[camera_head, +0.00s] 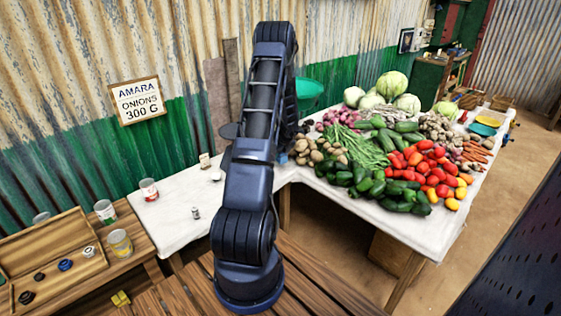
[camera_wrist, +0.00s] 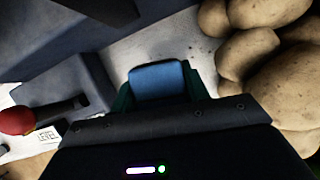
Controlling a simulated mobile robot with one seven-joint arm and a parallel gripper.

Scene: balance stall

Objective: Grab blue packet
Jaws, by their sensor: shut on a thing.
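The blue packet (camera_wrist: 158,79) is in the middle of the wrist view, between the dark fingers of my gripper (camera_wrist: 160,92). My gripper is shut on it, and only the packet's top and front show. The pale table cloth is visible around it; I cannot tell whether the packet touches the cloth. In the head view a small blue patch (camera_head: 283,158) shows beside my arm, by the potatoes, and appears to be the packet. My arm hides the gripper there.
Potatoes (camera_wrist: 285,85) lie close on the right in the wrist view. A red-ended dark lever (camera_wrist: 17,121) and a small card marked LEVEL are at the left. In the head view, heaped vegetables (camera_head: 385,160) cover the right table; a green pan (camera_head: 309,91) stands behind my arm.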

